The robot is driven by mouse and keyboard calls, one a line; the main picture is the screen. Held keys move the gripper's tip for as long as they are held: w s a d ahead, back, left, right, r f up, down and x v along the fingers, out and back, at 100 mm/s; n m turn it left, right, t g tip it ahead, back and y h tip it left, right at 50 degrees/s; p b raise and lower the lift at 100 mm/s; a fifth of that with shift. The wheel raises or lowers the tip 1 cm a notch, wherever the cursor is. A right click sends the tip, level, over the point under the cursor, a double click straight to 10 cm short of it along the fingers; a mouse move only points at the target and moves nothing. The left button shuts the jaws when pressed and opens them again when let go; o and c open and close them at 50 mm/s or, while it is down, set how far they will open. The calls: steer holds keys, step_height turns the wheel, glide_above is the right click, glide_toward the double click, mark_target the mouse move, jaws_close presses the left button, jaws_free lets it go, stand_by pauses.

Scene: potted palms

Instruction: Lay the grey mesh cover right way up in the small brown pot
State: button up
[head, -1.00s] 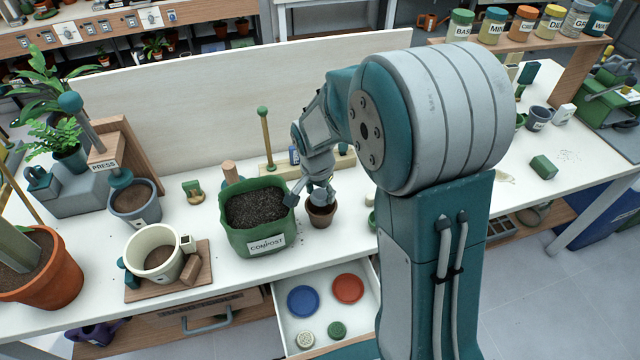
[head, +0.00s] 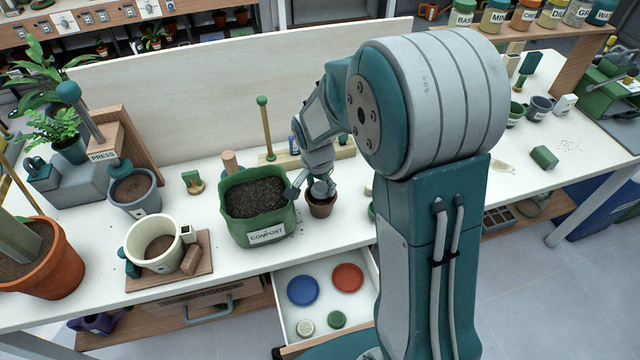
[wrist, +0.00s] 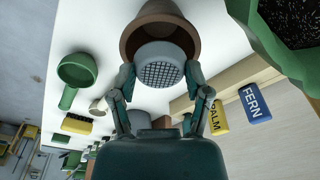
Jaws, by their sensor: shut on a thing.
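The small brown pot (head: 321,208) stands upright on the white bench, just right of the compost bin. It also shows at the top of the wrist view (wrist: 160,16), with its mouth facing my gripper. My gripper (head: 320,185) points down over the pot's mouth. In the wrist view my gripper (wrist: 160,76) has its two fingertips closed on opposite sides of the grey mesh cover (wrist: 160,66). The cover is a round grey cup with a dark grid facing the camera. It is at the pot's mouth, overlapping the opening; whether it touches the pot inside is hidden.
The green compost bin (head: 265,219) stands close to the left of the pot. A wooden rack with FERN (wrist: 255,102) and PALM (wrist: 213,117) labels is behind. A green scoop-like cup (wrist: 77,72) lies nearby. An open drawer (head: 365,317) holds coloured discs below the front edge.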

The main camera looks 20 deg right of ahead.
steer(key=shift+f, duration=0.1)
steer(key=shift+f, duration=0.85)
steer(key=o, duration=0.9)
steer(key=shift+c, duration=0.2)
steer(key=shift+r, duration=4)
